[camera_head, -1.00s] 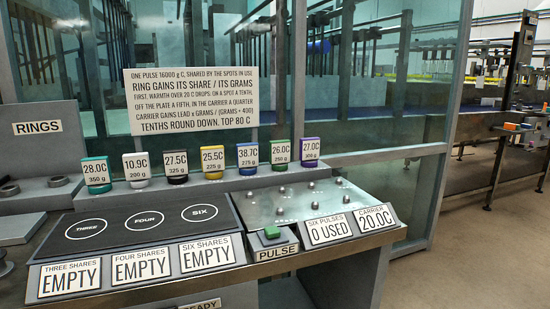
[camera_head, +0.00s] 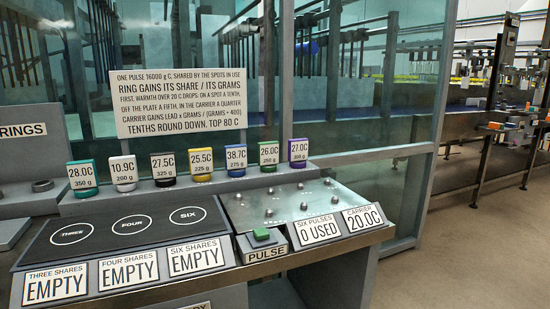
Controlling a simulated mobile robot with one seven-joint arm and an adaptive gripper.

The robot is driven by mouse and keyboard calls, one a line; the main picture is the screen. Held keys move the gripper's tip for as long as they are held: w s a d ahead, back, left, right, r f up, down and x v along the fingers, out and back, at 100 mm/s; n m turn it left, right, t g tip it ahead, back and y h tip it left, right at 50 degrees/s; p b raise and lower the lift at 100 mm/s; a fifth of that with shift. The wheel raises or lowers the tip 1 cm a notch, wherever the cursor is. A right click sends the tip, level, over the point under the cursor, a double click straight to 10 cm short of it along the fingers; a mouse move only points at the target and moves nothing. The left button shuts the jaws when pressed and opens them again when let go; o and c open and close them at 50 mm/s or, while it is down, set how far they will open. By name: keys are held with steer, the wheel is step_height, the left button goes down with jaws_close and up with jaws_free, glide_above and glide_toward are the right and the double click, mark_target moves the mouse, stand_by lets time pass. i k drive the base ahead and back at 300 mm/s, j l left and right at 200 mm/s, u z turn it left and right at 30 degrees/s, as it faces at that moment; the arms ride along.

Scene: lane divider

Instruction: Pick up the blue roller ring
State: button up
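The blue roller ring (camera_head: 236,173) stands on the ledge behind the console in the head view, between the yellow ring (camera_head: 202,177) on its left and the green ring (camera_head: 268,167) on its right. Its front is mostly covered by a white tag reading 38.7C, 275 g, so only blue edges show. My gripper is not in view.
Teal, white and black tagged rings stand further left and a purple one (camera_head: 298,163) at the right end. In front lie a dark plate (camera_head: 100,250) with three empty spots, a green pulse button (camera_head: 261,234) and a studded metal plate (camera_head: 270,210). Glass panels rise behind.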

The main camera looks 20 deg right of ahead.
mark_target(235, 156)
steer(key=l+z, duration=0.1)
steer(key=l, duration=0.15)
steer(key=i+l+z, duration=0.3)
steer(key=i+l, duration=0.2)
steer(key=i, duration=1.05)
